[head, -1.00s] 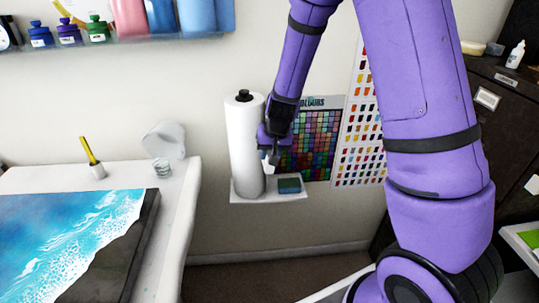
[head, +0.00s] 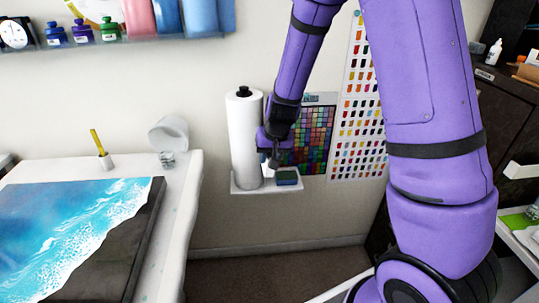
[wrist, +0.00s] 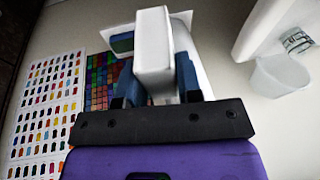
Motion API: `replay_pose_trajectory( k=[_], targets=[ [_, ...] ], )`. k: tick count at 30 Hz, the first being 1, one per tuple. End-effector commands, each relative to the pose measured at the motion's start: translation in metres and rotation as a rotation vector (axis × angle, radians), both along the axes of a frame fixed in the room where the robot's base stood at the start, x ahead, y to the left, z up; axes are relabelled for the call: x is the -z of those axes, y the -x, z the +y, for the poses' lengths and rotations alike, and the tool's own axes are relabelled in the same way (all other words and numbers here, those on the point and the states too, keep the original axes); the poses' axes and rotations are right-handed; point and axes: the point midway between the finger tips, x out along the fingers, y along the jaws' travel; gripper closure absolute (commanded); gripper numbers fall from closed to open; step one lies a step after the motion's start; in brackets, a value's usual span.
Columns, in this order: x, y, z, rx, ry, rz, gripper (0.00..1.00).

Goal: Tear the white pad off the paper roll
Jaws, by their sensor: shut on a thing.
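The white paper roll (head: 243,140) stands upright on a small white wall shelf (head: 262,190), with a black knob on top. My gripper (head: 273,158) is at the roll's right side, just above the shelf. In the wrist view my gripper (wrist: 158,80) has its blue fingers shut on the white pad (wrist: 154,45), a pale block. The paper roll (wrist: 184,38) shows partly behind the pad there. The pad is hard to make out in the head view, and I cannot tell whether it is still joined to the roll.
A green and blue sponge (head: 287,177) lies on the shelf right of the roll. Colour charts (head: 310,135) hang behind. A dark cabinet (head: 510,110) stands at right.

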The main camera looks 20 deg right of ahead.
Motion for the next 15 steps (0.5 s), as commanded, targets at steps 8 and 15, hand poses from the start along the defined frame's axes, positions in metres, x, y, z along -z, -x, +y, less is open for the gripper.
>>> replay_pose_trajectory(
  k=[8,15],
  targets=[
    [-0.002,0.009,0.003,0.000,0.000,0.001,1.00],
    [-0.004,0.016,0.006,-0.001,0.000,0.000,1.00]
  ],
)
